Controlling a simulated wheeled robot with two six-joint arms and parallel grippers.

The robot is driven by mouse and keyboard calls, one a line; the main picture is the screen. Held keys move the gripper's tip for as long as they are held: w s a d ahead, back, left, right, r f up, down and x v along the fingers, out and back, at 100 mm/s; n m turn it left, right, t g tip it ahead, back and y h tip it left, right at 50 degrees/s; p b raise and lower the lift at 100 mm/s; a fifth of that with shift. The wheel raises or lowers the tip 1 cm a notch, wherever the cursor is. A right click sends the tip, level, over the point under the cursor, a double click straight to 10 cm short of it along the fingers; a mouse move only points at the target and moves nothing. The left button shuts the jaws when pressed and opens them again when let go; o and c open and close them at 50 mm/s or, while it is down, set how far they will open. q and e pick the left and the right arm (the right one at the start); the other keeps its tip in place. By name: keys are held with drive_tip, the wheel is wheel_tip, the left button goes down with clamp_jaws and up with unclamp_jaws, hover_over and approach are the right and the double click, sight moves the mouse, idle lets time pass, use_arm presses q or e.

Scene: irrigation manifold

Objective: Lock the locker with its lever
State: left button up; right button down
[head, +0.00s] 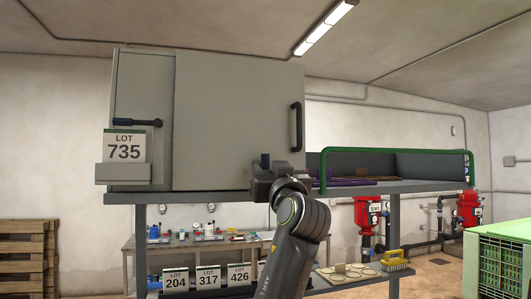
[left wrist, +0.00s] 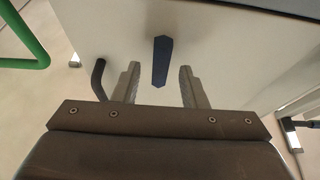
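The grey locker (head: 235,110) stands on a raised shelf, its door looking shut, with a black handle (head: 297,127) at the door's right. A dark blue lever (head: 265,160) stands about upright low on the door, its lower part hidden by my left gripper. My left gripper (head: 268,180) is in front of the door's lower right. In the left wrist view its fingers (left wrist: 158,90) are open, one on each side of the blue lever (left wrist: 161,60), with gaps at both sides. Another dark lever (head: 138,122) lies level on the left panel. My right gripper is not in view.
A LOT 735 card (head: 124,147) sits in a holder below the level lever. A green rail (head: 400,150) edges the open tray right of the locker. A workbench (head: 200,242) stands behind, and a green crate (head: 497,260) is at the right.

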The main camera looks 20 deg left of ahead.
use_arm(q)
drive_tip(key=shift+p+x, duration=0.5)
drive_tip(key=shift+x, duration=1)
drive_tip(key=shift+f, duration=0.1)
clamp_jaws()
